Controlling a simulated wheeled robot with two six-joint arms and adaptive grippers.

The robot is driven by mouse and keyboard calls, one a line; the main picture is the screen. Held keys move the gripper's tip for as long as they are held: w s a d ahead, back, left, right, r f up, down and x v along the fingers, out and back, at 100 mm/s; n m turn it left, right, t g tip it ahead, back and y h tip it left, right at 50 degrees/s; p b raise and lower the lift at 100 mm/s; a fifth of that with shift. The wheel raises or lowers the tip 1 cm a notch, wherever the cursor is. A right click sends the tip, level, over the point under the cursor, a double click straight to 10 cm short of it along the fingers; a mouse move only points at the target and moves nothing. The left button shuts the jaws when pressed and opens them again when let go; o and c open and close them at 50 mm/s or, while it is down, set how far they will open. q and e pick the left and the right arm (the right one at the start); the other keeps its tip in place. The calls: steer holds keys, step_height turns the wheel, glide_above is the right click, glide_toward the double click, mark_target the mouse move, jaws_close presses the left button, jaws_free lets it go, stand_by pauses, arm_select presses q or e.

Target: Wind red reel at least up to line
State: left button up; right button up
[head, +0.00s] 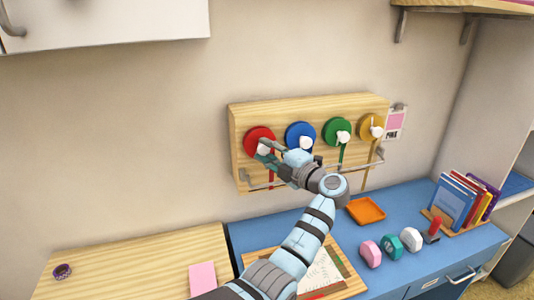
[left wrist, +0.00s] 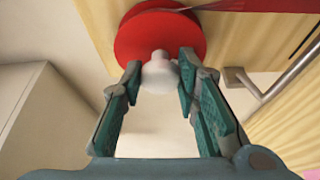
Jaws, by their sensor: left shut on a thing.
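The red reel (head: 254,135) is the leftmost of several coloured reels on a wooden board on the wall. It fills the top of the left wrist view (left wrist: 145,25), with a white knob (left wrist: 160,73) at its front. My left gripper (head: 264,150) reaches up to this reel. In the left wrist view its teal fingers (left wrist: 158,85) stand on both sides of the knob and are shut on it. A red strip (head: 271,180) hangs below the reel. The line is not clear in these views. My right gripper is not in view.
The wooden board (head: 240,150) also carries blue (head: 293,131), green (head: 330,128) and yellow (head: 365,122) reels. A metal bar (head: 350,166) runs below them.

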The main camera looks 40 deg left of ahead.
arm_select(q)
steer(key=n+h, duration=0.1)
steer(key=n, duration=0.3)
steer(key=shift+r+h, duration=0.15)
steer(key=shift+h, duration=0.25)
stand_by(0.4)
steer(key=o, duration=1.2)
steer(key=v, duration=1.2)
steer(key=shift+a, duration=0.15)
